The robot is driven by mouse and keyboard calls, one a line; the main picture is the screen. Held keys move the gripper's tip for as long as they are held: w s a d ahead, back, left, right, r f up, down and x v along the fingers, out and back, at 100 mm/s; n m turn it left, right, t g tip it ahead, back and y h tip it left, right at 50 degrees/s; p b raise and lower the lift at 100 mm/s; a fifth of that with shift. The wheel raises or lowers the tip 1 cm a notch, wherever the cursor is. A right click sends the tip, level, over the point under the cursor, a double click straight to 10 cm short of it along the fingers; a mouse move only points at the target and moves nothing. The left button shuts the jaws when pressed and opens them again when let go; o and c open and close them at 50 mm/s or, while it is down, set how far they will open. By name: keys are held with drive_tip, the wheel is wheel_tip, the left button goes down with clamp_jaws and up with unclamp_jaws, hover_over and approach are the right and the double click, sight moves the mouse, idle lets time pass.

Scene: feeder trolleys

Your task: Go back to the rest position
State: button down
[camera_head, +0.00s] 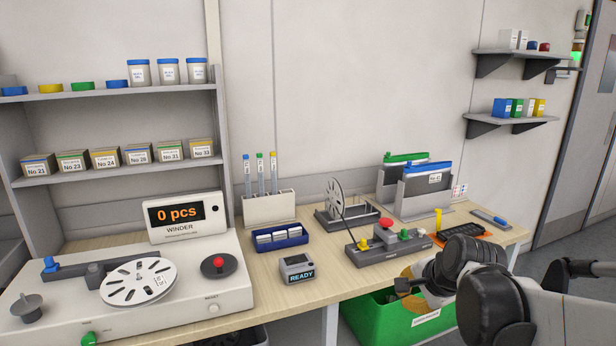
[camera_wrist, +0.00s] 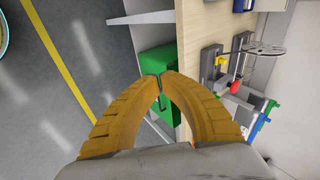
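My gripper (camera_wrist: 160,76) shows in the wrist view with two ribbed orange fingers. Their tips come together at the middle of the picture, and nothing shows held between them. Beyond the tips are a green bin (camera_wrist: 158,65) and the grey floor. In the head view my dark, jointed arm reaches in from the lower right. Its end is over the green bin (camera_head: 375,325) by the table's front edge, and the fingers are mostly hidden there.
The wooden table (camera_head: 345,285) bears a winder (camera_head: 70,300) reading "0 pcs", a small display (camera_head: 297,269) reading "READY", and a grey fixture (camera_head: 390,248) with coloured knobs. A black tray (camera_head: 464,231) lies near my arm. Open floor lies left in the wrist view.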

drive_tip(key=s+a+n+h, duration=0.1)
drive_tip(key=s+a+n, duration=0.1)
drive_tip(key=s+n, duration=1.1)
drive_tip(key=s, duration=0.7)
drive_tip(key=shift+s+a+r+n, duration=0.25)
drive_tip(key=shift+a+r+n, duration=0.05)
drive_tip(key=shift+a+r, duration=0.1)
